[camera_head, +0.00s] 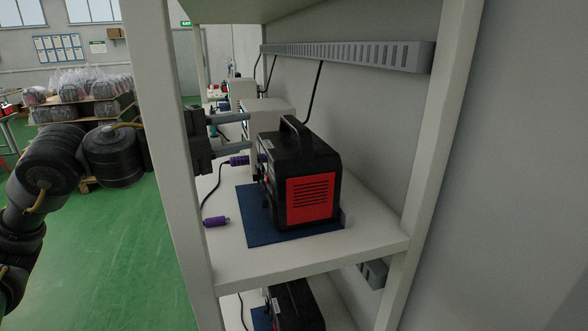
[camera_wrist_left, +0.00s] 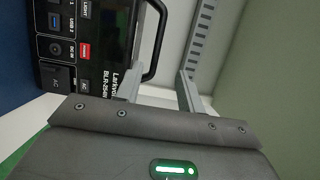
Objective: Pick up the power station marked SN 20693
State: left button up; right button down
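A black power station (camera_head: 311,199) with a red vented side panel and a black top handle (camera_head: 294,130) stands upright on a blue mat (camera_head: 256,228) on the shelf. Its serial number cannot be read. In the left wrist view, its front panel (camera_wrist_left: 83,40) with sockets and buttons and its handle (camera_wrist_left: 158,45) show. My left gripper (camera_head: 248,131) is open and empty, its two fingers pointing toward the station's upper front and handle. In the left wrist view, the fingers (camera_wrist_left: 160,82) are spread, with the handle beyond them. My right gripper is not in view.
A shelf post (camera_head: 165,130) stands left, another (camera_head: 440,130) right. Purple connectors (camera_head: 216,222) and (camera_head: 240,160) lie by the station. A second black unit (camera_head: 293,304) sits on the shelf below. A grey slotted duct (camera_head: 350,54) runs along the back wall.

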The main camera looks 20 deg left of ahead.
aim_at(289, 125)
pick_arm(q)
jog(key=p+x, duration=0.4)
jog(key=x, duration=0.6)
jog(key=shift+d+f, duration=0.1)
jog(key=shift+f, duration=0.1)
jog(key=shift+w+d, duration=0.1)
jog(key=shift+c, duration=1)
grip_shut()
